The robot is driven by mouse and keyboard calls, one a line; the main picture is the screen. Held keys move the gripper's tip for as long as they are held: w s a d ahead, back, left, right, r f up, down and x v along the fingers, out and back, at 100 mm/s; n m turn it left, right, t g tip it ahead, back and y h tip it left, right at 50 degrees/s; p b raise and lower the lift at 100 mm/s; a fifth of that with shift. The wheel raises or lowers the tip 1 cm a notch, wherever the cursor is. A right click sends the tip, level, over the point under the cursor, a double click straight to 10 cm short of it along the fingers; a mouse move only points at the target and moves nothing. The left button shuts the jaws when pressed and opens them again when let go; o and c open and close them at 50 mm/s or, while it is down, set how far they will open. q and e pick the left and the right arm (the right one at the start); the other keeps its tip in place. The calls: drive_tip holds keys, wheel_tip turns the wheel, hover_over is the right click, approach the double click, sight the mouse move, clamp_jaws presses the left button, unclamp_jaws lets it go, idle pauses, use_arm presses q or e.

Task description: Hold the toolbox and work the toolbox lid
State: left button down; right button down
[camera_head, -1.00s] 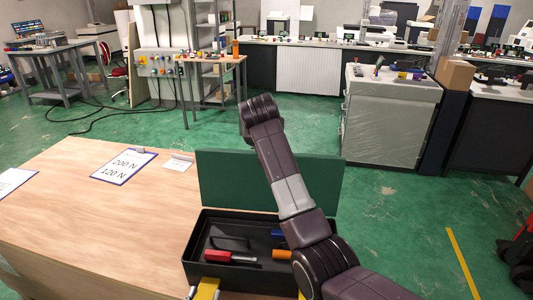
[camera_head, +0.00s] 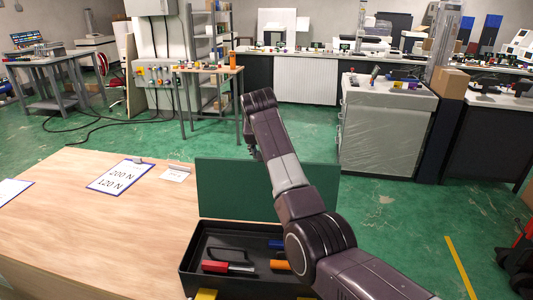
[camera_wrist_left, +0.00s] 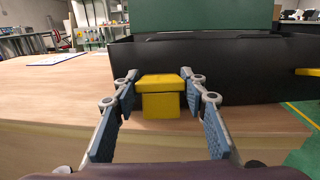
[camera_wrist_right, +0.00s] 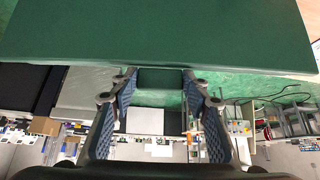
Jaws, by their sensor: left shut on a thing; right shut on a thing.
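The black toolbox (camera_head: 190,262) sits at the near right of the wooden table, with its green lid (camera_head: 220,190) raised about upright. Inside lie a red-handled tool (camera_head: 215,266), an orange-handled tool (camera_head: 280,265) and a blue item (camera_head: 275,244). My left gripper (camera_wrist_left: 160,90) is shut on a yellow latch block (camera_wrist_left: 160,103) on the toolbox front. My right arm reaches across the lid in the head view. My right gripper (camera_wrist_right: 160,82) is shut on the lid's edge at a small green tab (camera_wrist_right: 160,78). The head view mostly hides its fingers.
Green floor lies beyond. A grey cabinet (camera_head: 388,125) and benches stand farther back.

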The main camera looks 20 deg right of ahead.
use_arm(q)
drive_tip(key=shift+s+a+f, duration=0.2)
drive_tip(key=shift+f, duration=0.25)
use_arm(e)
drive_tip(key=c, duration=1.1)
unclamp_jaws()
drive_tip(key=shift+d, duration=0.4)
drive_tip(key=shift+a, duration=0.15)
drive_tip(key=shift+s+a+r, duration=0.1)
drive_tip(key=shift+a+r, duration=0.05)
use_arm(q)
drive_tip(key=shift+w+d+r, duration=0.1)
drive_tip(key=shift+r, duration=0.1)
use_arm(e)
drive_tip(key=v, duration=1.1)
drive_tip(key=shift+s+r, duration=0.25)
drive_tip(key=shift+s, duration=0.05)
use_arm(q)
drive_tip(key=c, duration=1.6)
unclamp_jaws()
drive_tip(key=o, duration=0.5)
drive_tip(key=shift+w, duration=0.1)
use_arm(e)
drive_tip(key=shift+w+f, duration=0.1)
